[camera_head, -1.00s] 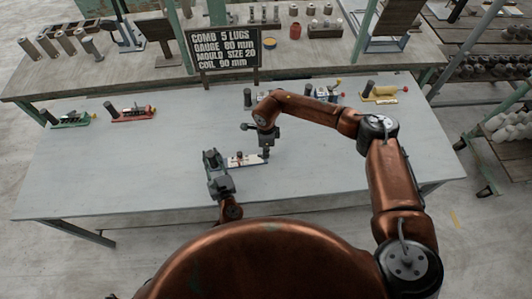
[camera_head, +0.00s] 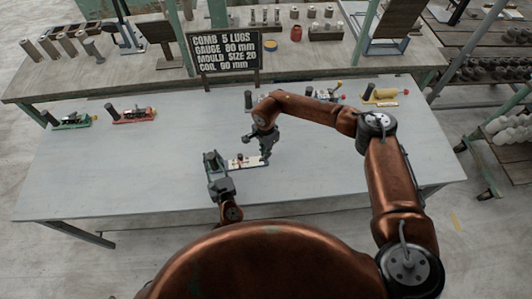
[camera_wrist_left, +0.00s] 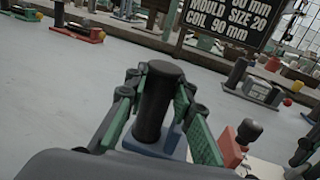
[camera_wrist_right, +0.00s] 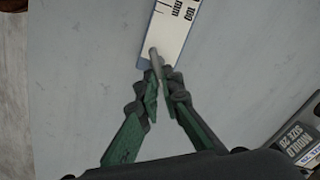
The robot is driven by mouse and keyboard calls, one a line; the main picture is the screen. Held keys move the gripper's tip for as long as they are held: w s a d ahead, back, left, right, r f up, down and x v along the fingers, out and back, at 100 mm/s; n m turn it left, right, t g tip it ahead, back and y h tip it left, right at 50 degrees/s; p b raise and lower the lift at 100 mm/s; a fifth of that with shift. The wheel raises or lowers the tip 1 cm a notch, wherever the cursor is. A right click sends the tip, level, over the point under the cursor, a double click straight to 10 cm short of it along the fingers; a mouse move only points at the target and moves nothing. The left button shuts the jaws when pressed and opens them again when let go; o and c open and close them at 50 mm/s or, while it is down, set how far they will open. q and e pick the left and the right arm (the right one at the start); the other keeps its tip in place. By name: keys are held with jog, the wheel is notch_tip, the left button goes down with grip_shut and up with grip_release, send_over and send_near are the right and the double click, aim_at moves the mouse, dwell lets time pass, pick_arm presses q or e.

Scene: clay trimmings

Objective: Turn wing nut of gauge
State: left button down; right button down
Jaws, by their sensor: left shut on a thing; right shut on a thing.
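The gauge (camera_head: 251,162) lies on the table, with a white scale plate, a red block (camera_wrist_left: 229,148) and a black upright handle (camera_wrist_left: 158,95). My left gripper (camera_head: 212,163) is shut around the black handle at the gauge's left end. In the right wrist view the scale (camera_wrist_right: 176,35) shows "100 mm", and a grey bar-like piece, apparently the wing nut (camera_wrist_right: 154,62), stands at its end. My right gripper (camera_wrist_right: 160,82) points down at the gauge's right end, its fingertips closed on that piece. The fingers partly hide it.
A black sign (camera_head: 224,52) with white writing stands behind the table (camera_head: 120,180). Other gauges sit along the back: green (camera_head: 72,120), red (camera_head: 134,114) and yellow (camera_head: 385,95). The table's left and front areas are clear.

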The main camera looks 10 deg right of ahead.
dwell(0.5)
jog(key=c, duration=2.1)
grip_release()
jog(key=shift+r, duration=0.1)
notch_tip(320, 180, up, 12)
pick_arm(q)
jog(key=c, duration=1.6)
grip_release()
